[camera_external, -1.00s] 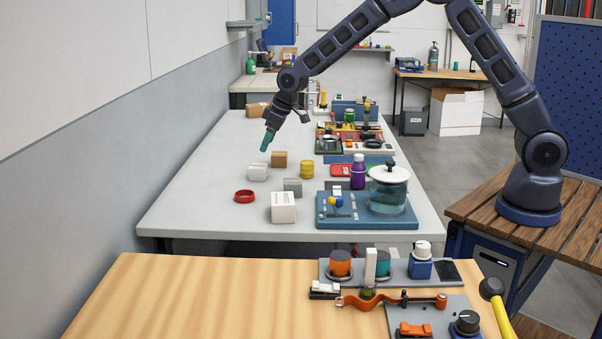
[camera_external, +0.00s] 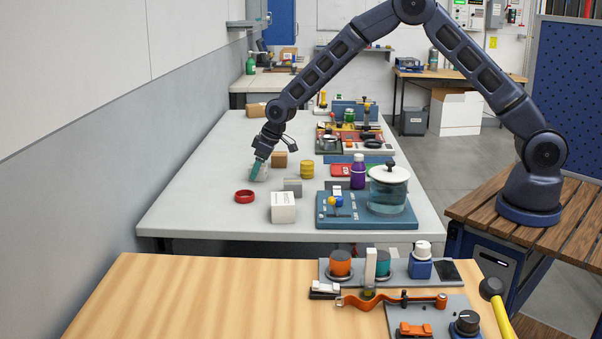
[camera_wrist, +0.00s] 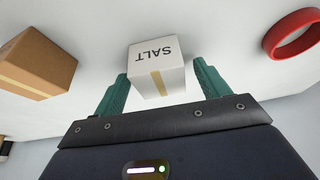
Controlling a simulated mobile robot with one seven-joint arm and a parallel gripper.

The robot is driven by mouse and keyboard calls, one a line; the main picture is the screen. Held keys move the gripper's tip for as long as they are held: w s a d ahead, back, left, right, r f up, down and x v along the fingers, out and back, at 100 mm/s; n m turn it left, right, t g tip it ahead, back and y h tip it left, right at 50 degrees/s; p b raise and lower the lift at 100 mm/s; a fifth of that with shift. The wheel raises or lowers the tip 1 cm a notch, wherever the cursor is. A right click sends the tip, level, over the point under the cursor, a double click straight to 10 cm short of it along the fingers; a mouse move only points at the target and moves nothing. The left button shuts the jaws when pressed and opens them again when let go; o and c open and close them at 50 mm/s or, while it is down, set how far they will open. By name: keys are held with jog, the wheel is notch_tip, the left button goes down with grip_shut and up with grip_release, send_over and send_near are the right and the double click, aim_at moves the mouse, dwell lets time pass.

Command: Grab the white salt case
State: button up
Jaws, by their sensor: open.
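The white salt case (camera_wrist: 156,68) is a small white box marked SALT with a tan stripe. In the wrist view it sits between the two green fingers of my open gripper (camera_wrist: 161,70), with its far part beyond the fingertips. It is not clear whether the fingers touch it. In the external view my gripper (camera_external: 256,169) is down at the salt case (camera_external: 264,176) on the grey table and partly hides it.
A cardboard box (camera_external: 280,160) stands close behind the case. A red ring (camera_external: 245,196) lies in front, left. A grey block (camera_external: 293,186), a larger white box (camera_external: 283,207) and yellow cylinder (camera_external: 307,169) stand to the right.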

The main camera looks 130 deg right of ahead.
jog(key=shift+d+f, duration=0.1)
jog(key=shift+f, duration=0.1)
jog(key=shift+w, duration=0.1)
jog(key=c, duration=1.1)
jog(key=shift+c, duration=0.2)
